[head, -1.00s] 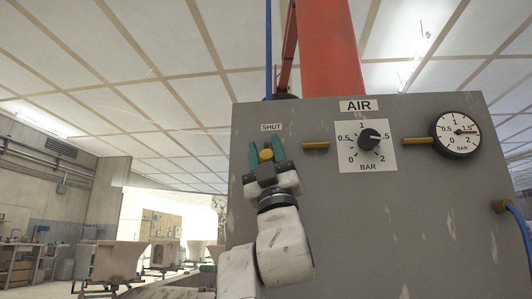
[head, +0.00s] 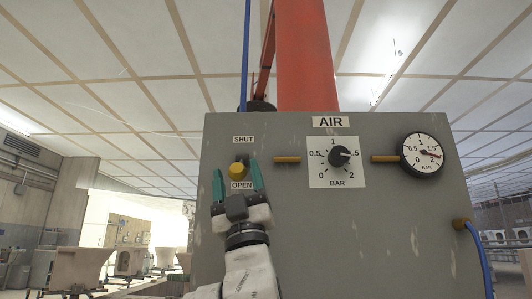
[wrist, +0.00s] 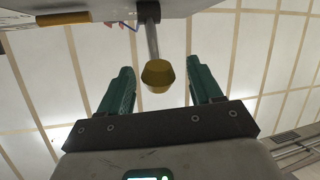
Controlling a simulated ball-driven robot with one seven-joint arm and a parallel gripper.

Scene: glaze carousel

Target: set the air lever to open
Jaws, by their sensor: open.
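The air lever is a grey rod (wrist: 152,38) with a yellow knob (head: 236,170) on its end. In the head view the knob appears between the SHUT label (head: 243,139) above and the OPEN label (head: 241,185) just below it. My gripper (head: 236,178) is open, with one green finger on each side of the knob. In the wrist view the knob (wrist: 157,74) sits between the spread fingers, with a clear gap on both sides. The rod runs from it up to the panel.
The grey panel (head: 300,235) also carries a pressure dial (head: 338,156), a round gauge (head: 424,155) and short brass pipes (head: 287,160). A blue hose (head: 479,255) leaves its right side. A red column (head: 304,55) rises behind. The panel's lower front is clear.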

